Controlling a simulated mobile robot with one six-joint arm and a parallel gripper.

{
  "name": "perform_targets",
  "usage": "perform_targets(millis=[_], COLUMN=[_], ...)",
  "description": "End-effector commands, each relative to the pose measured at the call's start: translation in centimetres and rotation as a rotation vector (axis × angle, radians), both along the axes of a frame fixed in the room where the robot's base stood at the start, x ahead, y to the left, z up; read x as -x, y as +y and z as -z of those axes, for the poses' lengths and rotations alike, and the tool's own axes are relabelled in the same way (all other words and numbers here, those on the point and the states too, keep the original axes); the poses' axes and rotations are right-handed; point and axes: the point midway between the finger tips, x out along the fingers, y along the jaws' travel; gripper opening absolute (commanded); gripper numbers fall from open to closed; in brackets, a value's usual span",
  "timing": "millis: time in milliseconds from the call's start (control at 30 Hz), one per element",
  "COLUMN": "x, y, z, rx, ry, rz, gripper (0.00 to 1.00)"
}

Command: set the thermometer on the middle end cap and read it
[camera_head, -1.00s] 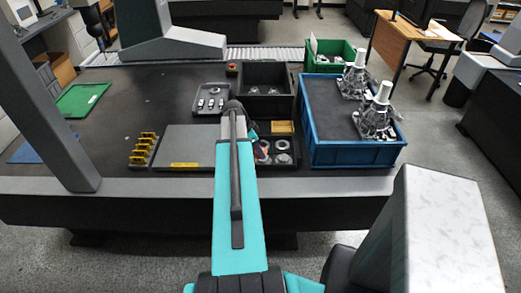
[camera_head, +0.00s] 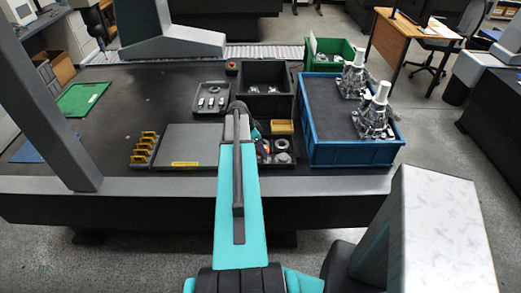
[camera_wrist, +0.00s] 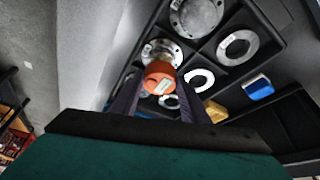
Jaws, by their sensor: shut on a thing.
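My gripper (camera_wrist: 158,96) is shut on an orange thermometer (camera_wrist: 160,72) with a small pale label. The thermometer is over a compartmented black tray and overlaps a metal flanged end cap (camera_wrist: 167,47) in the wrist view. Whether it touches that cap, I cannot tell. Another metal end cap (camera_wrist: 196,14) lies in the compartment above it in that view. I cannot tell which cap is the middle one. In the head view, my arm hides most of the gripper; the tray's round parts (camera_head: 283,157) show beside it.
Metal rings (camera_wrist: 238,46), a yellow piece (camera_wrist: 215,110) and a blue piece (camera_wrist: 258,87) sit in nearby compartments. A blue crate (camera_head: 350,155) with two metal assemblies stands right of the tray. A grey plate (camera_head: 185,145) lies to the left. The dark table (camera_head: 140,100) is mostly clear further left.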

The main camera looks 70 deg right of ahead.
Motion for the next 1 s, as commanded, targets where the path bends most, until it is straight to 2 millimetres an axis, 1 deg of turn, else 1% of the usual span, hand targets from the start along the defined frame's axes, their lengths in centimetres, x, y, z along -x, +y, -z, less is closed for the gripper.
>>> perform_targets(millis=[233,733,767,800,833,867,1000], x=[0.0,0.0,0.0,0.0,0.0,0.0,0.0], y=[0.0,0.0,0.0,0.0,0.0,0.0,0.0], z=[1.7,2.3,2.2,2.1,2.1,2.1,2.1], rx=[0.0,0.001,0.0,0.0,0.0,0.0,0.0], ry=[0.0,0.0,0.0,0.0,0.0,0.0,0.0], rz=[0.001,0.001,0.001,0.001,0.001,0.001,0.001], gripper=[0.14,0.14,0.46,0.53,0.58,0.6,0.6])
